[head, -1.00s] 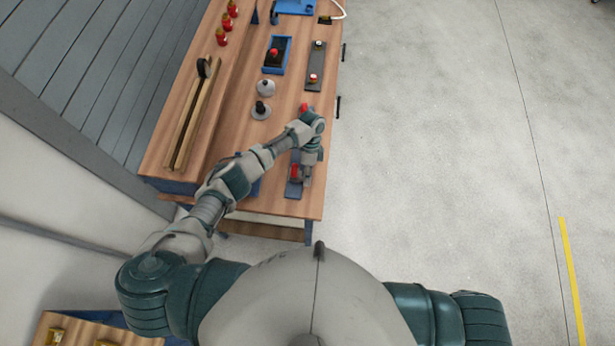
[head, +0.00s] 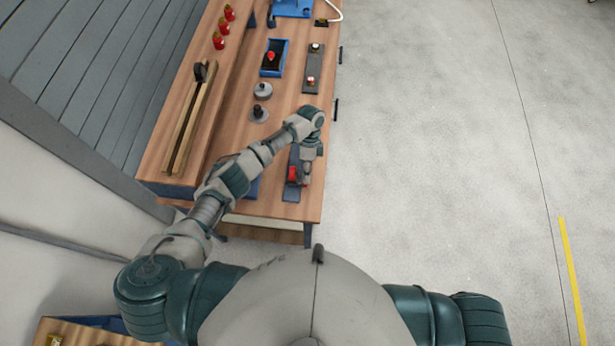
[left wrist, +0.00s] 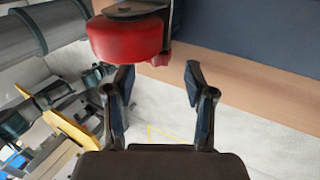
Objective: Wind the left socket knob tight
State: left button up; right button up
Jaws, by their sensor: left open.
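A red knob (head: 293,174) is on a dark grey plate (head: 291,193) at the near end of the bench. I cannot tell from the pictures whether it is the left socket knob. A red knob (left wrist: 128,39) with a dark metal part above it shows large at the top of the left wrist view. My left gripper (left wrist: 160,76) is open and empty, its fingertips just below and right of this knob, not around it. In the head view my left gripper (head: 304,178) is small beside the knob, partly hidden by the wrist. My right gripper is out of view.
The wooden bench (head: 240,138) carries a blue tray (head: 284,47), a grey plate with two buttons (head: 313,69), and grey discs (head: 263,90) beyond my left arm. Several red bottles (head: 218,41) stand at the far left. The floor right of the bench is clear.

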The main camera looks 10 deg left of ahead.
pick_arm(q)
jog(key=v, duration=0.9)
jog(key=shift+w+d, duration=0.1)
jog(key=shift+w, duration=0.05)
